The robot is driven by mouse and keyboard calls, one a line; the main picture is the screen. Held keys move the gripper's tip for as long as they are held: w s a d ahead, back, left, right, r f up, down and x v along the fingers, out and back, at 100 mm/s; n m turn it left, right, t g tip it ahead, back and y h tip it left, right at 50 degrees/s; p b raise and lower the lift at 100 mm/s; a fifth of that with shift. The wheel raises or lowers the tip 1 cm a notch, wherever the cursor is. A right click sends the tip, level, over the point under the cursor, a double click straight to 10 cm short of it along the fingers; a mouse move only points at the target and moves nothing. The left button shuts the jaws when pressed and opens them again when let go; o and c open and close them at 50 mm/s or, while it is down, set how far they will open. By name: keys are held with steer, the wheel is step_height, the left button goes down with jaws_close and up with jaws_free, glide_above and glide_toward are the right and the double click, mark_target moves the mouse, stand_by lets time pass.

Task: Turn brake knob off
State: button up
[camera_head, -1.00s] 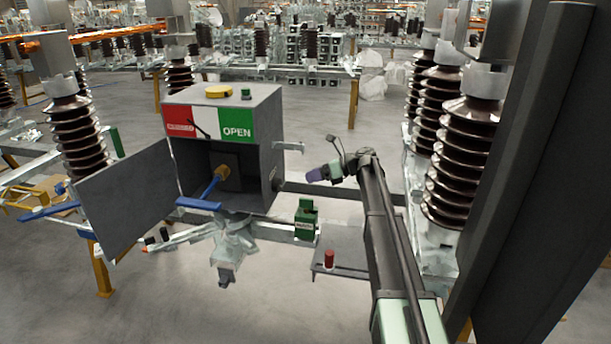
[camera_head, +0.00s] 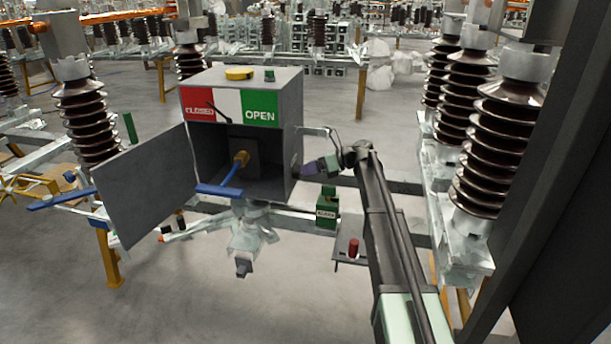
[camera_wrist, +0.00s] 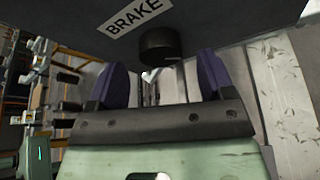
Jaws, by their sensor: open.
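The brake knob (camera_wrist: 160,46) is a dark round knob on the dark face of the box, beside a white BRAKE label (camera_wrist: 134,15) in the wrist view. My gripper (camera_wrist: 156,78) is open, with its two purple fingers apart below the knob. The knob appears in line with the gap between the fingers; contact cannot be told. In the head view my gripper (camera_head: 308,169) is at the right side of the grey control box (camera_head: 241,122). The knob is hard to make out in that view.
The box door (camera_head: 148,185) hangs open at left. A blue-handled lever (camera_head: 218,191) sticks out of the box front. A green block (camera_head: 326,210) and a red cylinder (camera_head: 353,248) sit below my arm. Brown insulators (camera_head: 510,135) stand at right.

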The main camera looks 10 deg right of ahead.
steer(key=shift+x, duration=1)
steer(key=shift+c, duration=0.2)
steer(key=c, duration=0.9)
steer(key=shift+s+n+t, duration=0.1)
steer(key=shift+n+t, duration=0.2)
steer(key=shift+n, duration=0.2)
steer(key=o, duration=0.9)
steer(key=shift+o, duration=0.2)
steer(key=shift+r, duration=0.1)
